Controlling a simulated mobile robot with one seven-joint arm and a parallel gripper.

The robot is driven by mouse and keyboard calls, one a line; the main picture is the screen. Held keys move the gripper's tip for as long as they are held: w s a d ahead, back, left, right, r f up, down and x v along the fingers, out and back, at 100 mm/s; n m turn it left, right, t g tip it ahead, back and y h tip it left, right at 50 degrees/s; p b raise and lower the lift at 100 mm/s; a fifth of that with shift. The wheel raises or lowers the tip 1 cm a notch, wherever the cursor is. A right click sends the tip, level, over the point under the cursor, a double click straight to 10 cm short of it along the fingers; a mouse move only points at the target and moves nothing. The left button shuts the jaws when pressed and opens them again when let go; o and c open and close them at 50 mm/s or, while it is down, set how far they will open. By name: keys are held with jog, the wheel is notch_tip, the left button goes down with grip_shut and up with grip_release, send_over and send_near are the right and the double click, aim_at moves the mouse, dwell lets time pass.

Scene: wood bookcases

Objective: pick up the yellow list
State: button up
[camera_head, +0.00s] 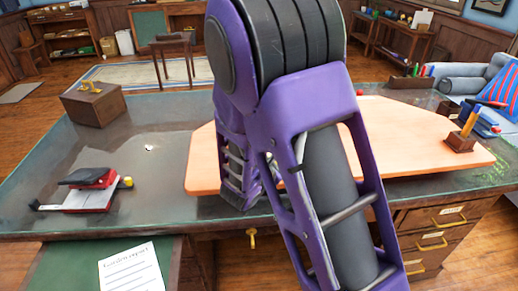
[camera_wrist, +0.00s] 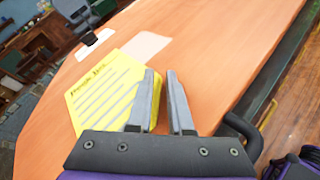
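The yellow list (camera_wrist: 98,92), a sheet with dark handwriting and lines, lies on the orange-brown desk surface (camera_wrist: 215,40) in the wrist view. My gripper (camera_wrist: 161,76) is open, with a narrow gap between its two grey fingers. The left finger overlaps the list's right edge in the picture, and a yellow strip shows in the gap. The right finger is over bare surface. I cannot tell whether the fingers touch the list. In the head view my purple arm hides the list, and the fingertips cannot be made out.
A pale sheet (camera_wrist: 146,45) lies beyond the list. In the head view, a pen holder (camera_head: 460,141) stands right on the raised orange top (camera_head: 425,135). A red-black stapler-like item (camera_head: 90,190), a wooden box (camera_head: 93,103) and a white paper (camera_head: 131,270) are left.

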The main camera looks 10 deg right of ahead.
jog(key=shift+w+d, duration=0.1)
jog(key=shift+w, duration=0.05)
grip_shut()
